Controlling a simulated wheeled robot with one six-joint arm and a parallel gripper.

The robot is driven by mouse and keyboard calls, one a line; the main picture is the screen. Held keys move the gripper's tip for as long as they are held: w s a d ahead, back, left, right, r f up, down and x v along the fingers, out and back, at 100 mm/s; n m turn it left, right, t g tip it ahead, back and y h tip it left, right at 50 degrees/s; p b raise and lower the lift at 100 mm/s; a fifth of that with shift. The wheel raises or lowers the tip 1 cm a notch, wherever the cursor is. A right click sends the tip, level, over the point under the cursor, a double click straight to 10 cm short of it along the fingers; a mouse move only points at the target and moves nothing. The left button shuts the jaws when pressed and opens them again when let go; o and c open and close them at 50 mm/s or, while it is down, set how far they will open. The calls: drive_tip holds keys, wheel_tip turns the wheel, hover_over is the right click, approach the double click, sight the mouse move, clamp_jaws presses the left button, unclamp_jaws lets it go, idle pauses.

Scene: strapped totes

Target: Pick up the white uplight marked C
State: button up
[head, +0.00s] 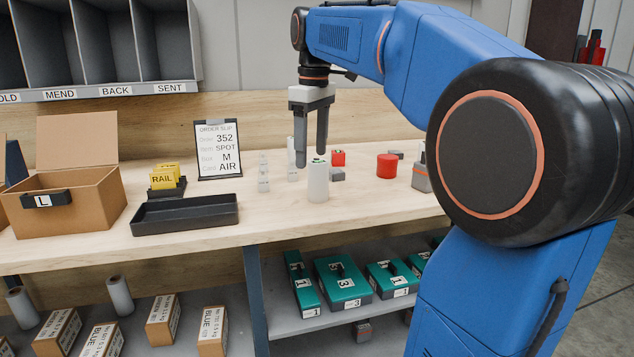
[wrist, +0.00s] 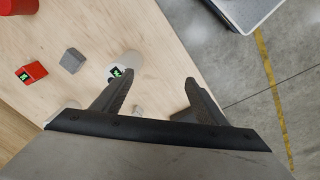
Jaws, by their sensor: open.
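Near it are a red block with a green display (wrist: 31,72), a grey block (wrist: 72,60) and a red cylinder (head: 387,166). Slim clear pieces (head: 263,174) stand to its left. A black tray (head: 185,214), order slip (head: 217,150) and cardboard box (head: 85,215) are farther left.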

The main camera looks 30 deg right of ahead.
wheel_tip(320, 180, up, 4)
drive_tip(key=n+g, duration=0.1)
drive_tip(key=n, duration=0.1)
hover_over(318, 182)
drive_tip(key=w, duration=0.2)
drive_tip(key=d, duration=0.1)
drive_tip(key=f, duration=1.6)
drive_tip(key=shift+w+d+f, duration=0.15)
drive_tip(key=shift+d+f, duration=0.05)
drive_tip(key=shift+d, duration=0.1)
drive_tip(key=c, duration=1.6)
drive_tip(key=shift+r, duration=0.1)
